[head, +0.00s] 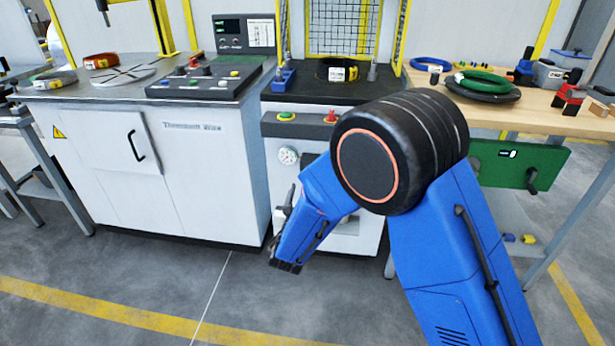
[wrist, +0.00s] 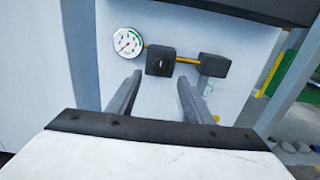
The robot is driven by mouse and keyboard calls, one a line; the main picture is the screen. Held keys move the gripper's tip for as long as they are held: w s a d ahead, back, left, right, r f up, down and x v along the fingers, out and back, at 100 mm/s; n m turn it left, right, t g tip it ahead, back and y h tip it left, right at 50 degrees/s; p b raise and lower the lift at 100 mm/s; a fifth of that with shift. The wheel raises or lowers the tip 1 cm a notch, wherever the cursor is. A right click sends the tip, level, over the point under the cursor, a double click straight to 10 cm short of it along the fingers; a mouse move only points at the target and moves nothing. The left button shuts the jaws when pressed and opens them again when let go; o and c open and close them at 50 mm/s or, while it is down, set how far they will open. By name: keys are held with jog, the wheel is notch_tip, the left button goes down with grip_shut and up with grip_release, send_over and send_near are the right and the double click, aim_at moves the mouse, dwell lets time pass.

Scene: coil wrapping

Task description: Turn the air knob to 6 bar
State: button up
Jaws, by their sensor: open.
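A round white pressure gauge (wrist: 127,42) with a red needle and a green arc sits on the white cabinet front. Right beside it is a black square block with a round knob face (wrist: 161,60), which looks like the air knob. A yellow pipe (wrist: 187,60) joins it to a second black block (wrist: 215,66). My gripper (wrist: 159,79) is open and empty, its fingers on either side below the knob and apart from it. The gauge also shows in the head view (head: 288,156), left of my blue arm. The arm hides the knob there. The gauge reading is too small to tell.
Above the gauge, the cabinet has a panel with a green button (head: 286,117) and a red button (head: 331,117). A white cabinet (head: 210,165) stands to the left, a wooden table (head: 540,112) to the right. The floor in front is clear.

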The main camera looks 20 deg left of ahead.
jog(key=x, duration=0.9)
jog(key=shift+w, duration=0.25)
jog(key=shift+d, duration=0.1)
jog(key=shift+c, duration=0.7)
jog(key=c, duration=0.9)
